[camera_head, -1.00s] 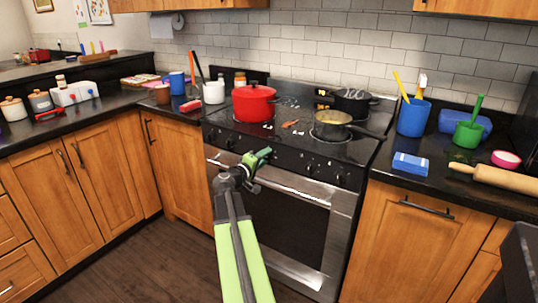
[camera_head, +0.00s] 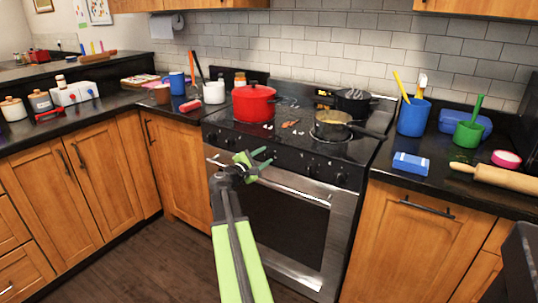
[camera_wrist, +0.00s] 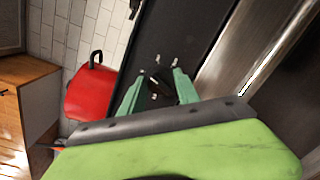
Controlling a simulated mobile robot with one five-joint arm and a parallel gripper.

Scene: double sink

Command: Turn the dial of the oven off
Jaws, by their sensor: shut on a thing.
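The oven (camera_head: 283,222) stands in the middle of the head view, with a steel front and a dark control panel (camera_head: 290,157). Several dark dials sit along this panel; two show at right, one of them here (camera_head: 312,164). My gripper (camera_head: 268,157) is at the panel's left-middle part, with its green fingers on either side of one dial. In the wrist view the dark dial (camera_wrist: 158,79) is between the two fingertips (camera_wrist: 158,88), and the gripper is shut on it. The head view hides this dial behind the gripper. I cannot read its setting.
A red pot (camera_head: 254,103) and a pan (camera_head: 332,125) with a handle stand on the cooktop above the panel. The steel oven handle (camera_head: 275,180) runs just below my gripper. The floor (camera_head: 120,270) at left is clear.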

